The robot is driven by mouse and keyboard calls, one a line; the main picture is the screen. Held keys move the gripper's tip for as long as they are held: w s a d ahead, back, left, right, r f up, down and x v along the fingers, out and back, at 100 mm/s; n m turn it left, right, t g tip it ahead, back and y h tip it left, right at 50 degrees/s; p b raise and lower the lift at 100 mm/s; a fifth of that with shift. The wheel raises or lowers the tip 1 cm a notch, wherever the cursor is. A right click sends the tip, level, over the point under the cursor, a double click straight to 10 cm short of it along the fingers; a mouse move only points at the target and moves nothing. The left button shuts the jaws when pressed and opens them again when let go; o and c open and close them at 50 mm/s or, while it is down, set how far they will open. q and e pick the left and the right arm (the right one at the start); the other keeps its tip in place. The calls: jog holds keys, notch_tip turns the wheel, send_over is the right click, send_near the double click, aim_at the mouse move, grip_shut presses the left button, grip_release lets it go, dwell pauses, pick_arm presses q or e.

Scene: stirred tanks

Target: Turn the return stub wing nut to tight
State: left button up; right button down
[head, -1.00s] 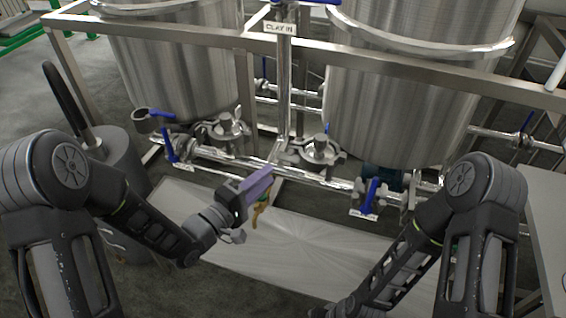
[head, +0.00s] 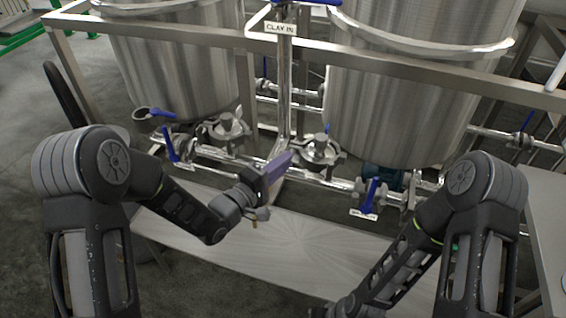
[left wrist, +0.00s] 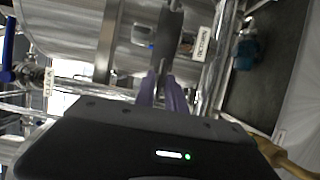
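My left gripper (head: 284,163) reaches in from the left in front of the lower pipework, its purple fingers pointing up and right towards the right-hand clamp fitting (head: 319,150). In the left wrist view the two purple fingers (left wrist: 162,92) show a narrow gap with nothing clearly held. A grey vertical part (left wrist: 166,32) lies beyond their tips; I cannot tell whether they touch it. The return stub wing nut cannot be made out for certain. A white label (left wrist: 200,43) hangs right of the fingers, its text unreadable.
Two steel tanks (head: 180,60) stand behind a metal frame (head: 400,68). A second clamp fitting (head: 225,127) and blue valve handles (head: 170,145) (head: 370,193) sit along the lower pipes. A flat metal plate (head: 310,240) lies below. A tan object (left wrist: 285,155) shows beside my left gripper.

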pick_arm(q)
grip_shut()
jog(key=shift+m, duration=0.3)
dwell(0.3)
jog(key=m+y, duration=0.2)
jog(key=m, duration=0.2)
jog(key=m+y+b, duration=0.1)
jog(key=m+y, duration=0.2)
jog(key=m, duration=0.1)
jog(key=d+r+m+g+y, duration=0.1)
jog(key=m+y, duration=0.1)
jog(key=m, duration=0.2)
jog(key=shift+s+m+y, duration=0.15)
jog(key=shift+m+y, duration=0.15)
jog(key=shift+m, duration=0.1)
dwell(0.3)
dwell(0.4)
